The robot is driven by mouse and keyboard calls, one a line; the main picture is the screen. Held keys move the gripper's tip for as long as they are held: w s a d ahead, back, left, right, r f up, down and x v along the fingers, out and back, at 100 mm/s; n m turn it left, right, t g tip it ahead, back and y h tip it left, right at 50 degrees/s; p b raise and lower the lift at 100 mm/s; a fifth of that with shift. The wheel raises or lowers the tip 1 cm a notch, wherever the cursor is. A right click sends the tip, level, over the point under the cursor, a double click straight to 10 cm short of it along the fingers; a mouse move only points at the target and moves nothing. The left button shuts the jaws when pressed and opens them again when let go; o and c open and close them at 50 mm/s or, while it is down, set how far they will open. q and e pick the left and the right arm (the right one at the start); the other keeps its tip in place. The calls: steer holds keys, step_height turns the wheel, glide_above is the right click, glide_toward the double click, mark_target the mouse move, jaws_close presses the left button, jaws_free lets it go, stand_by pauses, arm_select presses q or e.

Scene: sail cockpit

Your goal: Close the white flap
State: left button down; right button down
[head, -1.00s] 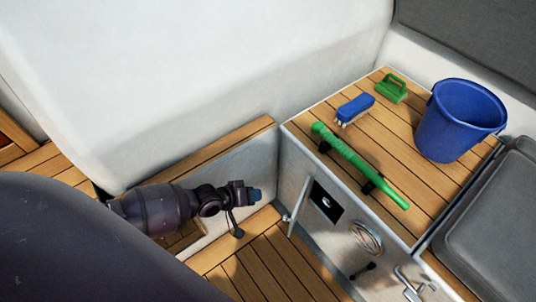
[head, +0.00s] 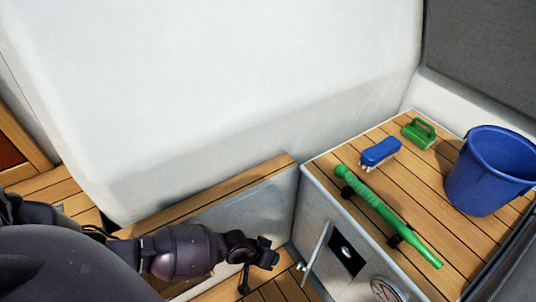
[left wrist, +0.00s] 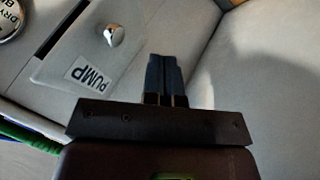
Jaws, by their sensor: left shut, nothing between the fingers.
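The white flap (head: 317,247) stands open, seen nearly edge-on in the head view, beside a black opening (head: 347,254) in the front of the white locker. In the left wrist view the flap (left wrist: 62,60) shows its face with a PUMP label and a round metal knob (left wrist: 115,35). My left gripper (head: 271,254) is to the left of the flap in the head view, apart from it. In the left wrist view its fingers (left wrist: 164,62) are together with nothing between them, just right of the PUMP label. My right gripper is not in view.
On the wooden locker top lie a green handle (head: 390,215), a blue brush (head: 380,153) and a green scrubber (head: 418,133); a blue bucket (head: 490,172) stands there. A round gauge (head: 385,289) is on the locker front. A white wall (head: 240,90) rises behind.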

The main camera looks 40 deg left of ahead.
arm_select(q)
steer(key=shift+w+d+f+b, duration=0.15)
steer(key=shift+w+d+f, duration=0.2)
steer(key=shift+d, duration=0.5)
steer(key=shift+w+d+f+b, duration=0.2)
steer(key=shift+w+d+f, duration=0.15)
steer(key=shift+d, duration=0.45)
steer(key=shift+w+d+f+b, duration=0.15)
steer(key=shift+w+d+f, duration=0.15)
steer(key=shift+d, duration=0.55)
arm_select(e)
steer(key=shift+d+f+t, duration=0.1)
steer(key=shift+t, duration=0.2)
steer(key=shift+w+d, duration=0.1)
